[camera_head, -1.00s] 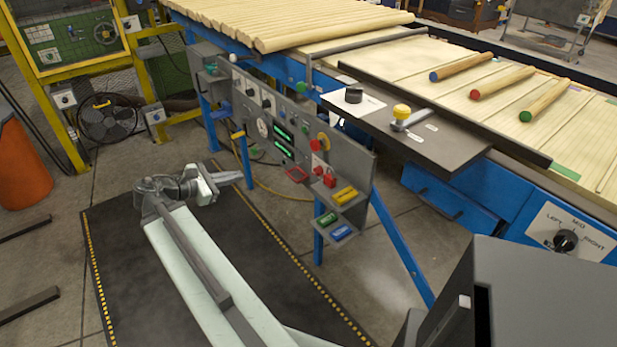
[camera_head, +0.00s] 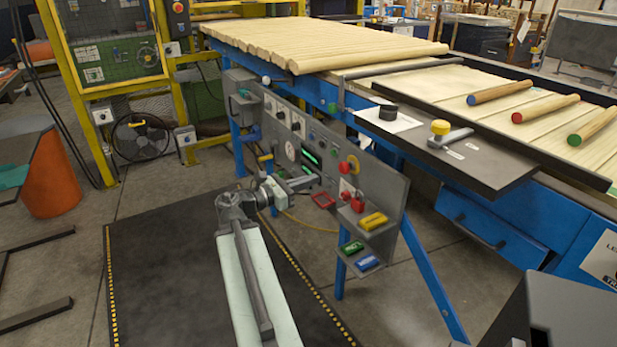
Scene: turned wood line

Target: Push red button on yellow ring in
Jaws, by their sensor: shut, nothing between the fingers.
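The red button (camera_head: 344,168) stands out from a yellow ring (camera_head: 354,164) on the upper right part of the grey control panel (camera_head: 385,185). My gripper (camera_head: 315,180) is shut and empty. It points right toward the panel and appears left of and slightly below the red button. A gap shows between them in the picture. It covers part of the panel below the green displays. Whether its tip touches the panel cannot be told from this view.
A dark ledge (camera_head: 470,150) overhangs at right.

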